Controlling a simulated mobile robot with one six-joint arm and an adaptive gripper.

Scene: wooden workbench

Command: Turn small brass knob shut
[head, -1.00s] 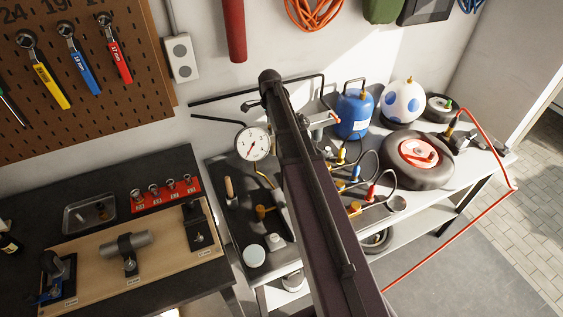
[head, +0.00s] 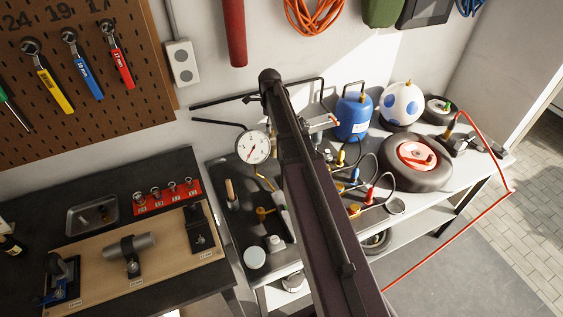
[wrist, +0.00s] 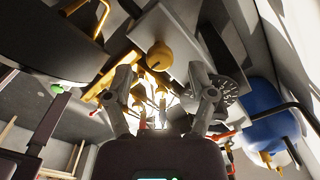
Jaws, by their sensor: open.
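In the wrist view a round brass knob (wrist: 159,56) sits on a grey block, ahead of my gripper and above its fingertips in the picture. My gripper (wrist: 162,84) is open, with its two fingers spread left and right. No finger is seen to touch the knob. More brass or yellow fittings (wrist: 150,90) show behind and between the fingers, and I cannot tell from the pictures which is the smallest knob. In the head view my arm hides my gripper and part of the bench there.
A blue gas cylinder (head: 354,117) stands right of my arm, and also shows in the wrist view (wrist: 268,118). A pressure gauge (head: 253,147) is left of my arm. Hoses with coloured fittings (head: 371,193), a white-blue ball (head: 401,104) and a tyre (head: 432,178) crowd the right bench.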

